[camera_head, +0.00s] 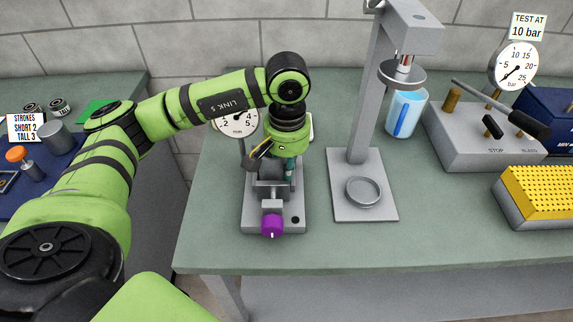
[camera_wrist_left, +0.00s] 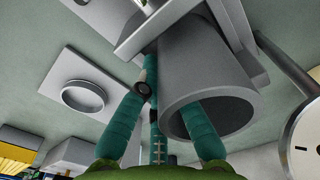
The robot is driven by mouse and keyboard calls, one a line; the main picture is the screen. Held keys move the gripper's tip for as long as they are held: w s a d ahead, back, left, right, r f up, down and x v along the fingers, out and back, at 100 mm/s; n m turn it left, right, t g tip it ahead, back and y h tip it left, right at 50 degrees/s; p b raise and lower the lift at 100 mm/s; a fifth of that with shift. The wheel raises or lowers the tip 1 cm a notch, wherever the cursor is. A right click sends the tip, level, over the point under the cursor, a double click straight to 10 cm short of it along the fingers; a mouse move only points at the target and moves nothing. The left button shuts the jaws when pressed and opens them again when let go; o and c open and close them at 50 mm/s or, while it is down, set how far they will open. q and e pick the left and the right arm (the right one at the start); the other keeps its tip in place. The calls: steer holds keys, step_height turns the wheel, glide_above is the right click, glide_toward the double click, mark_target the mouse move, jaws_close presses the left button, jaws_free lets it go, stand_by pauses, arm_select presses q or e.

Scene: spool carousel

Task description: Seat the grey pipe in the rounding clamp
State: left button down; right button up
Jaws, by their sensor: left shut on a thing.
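The rounding clamp (camera_head: 255,214) stands on the bench with a purple knob (camera_head: 271,225) at its front. My left gripper (camera_head: 272,162) is over the clamp, shut on the grey pipe (camera_head: 270,170), which is partly hidden in the head view. In the left wrist view the pipe (camera_wrist_left: 178,70) is a hollow grey cylinder. One teal finger reaches into its open end and others lie outside its wall. The pipe's far end is close to the clamp's light grey parts (camera_wrist_left: 236,30); I cannot tell whether it is fully down between them. My right gripper is not in view.
A dial gauge in mm (camera_head: 237,121) stands behind the clamp. A grey press stand (camera_head: 365,205) with a round dish is to the right, with a blue-marked cup (camera_head: 405,112) behind. A test unit (camera_head: 470,130) and yellow block (camera_head: 540,195) are farther right.

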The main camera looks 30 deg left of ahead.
arm_select(q)
steer(key=shift+f+b, duration=0.15)
steer(key=shift+b, duration=0.15)
steer(key=c, duration=1.7)
jaws_free()
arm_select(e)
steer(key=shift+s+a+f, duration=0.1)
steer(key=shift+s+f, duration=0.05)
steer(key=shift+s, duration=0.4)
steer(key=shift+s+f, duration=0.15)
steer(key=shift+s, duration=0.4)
arm_select(q)
steer(key=shift+r+p, duration=0.35)
steer(key=shift+p, duration=0.05)
steer(key=shift+w+r+b, duration=0.1)
steer(key=shift+r+b, duration=0.2)
steer(key=shift+b, duration=0.05)
step_height(320, 180, up, 11)
steer(key=shift+b, duration=0.45)
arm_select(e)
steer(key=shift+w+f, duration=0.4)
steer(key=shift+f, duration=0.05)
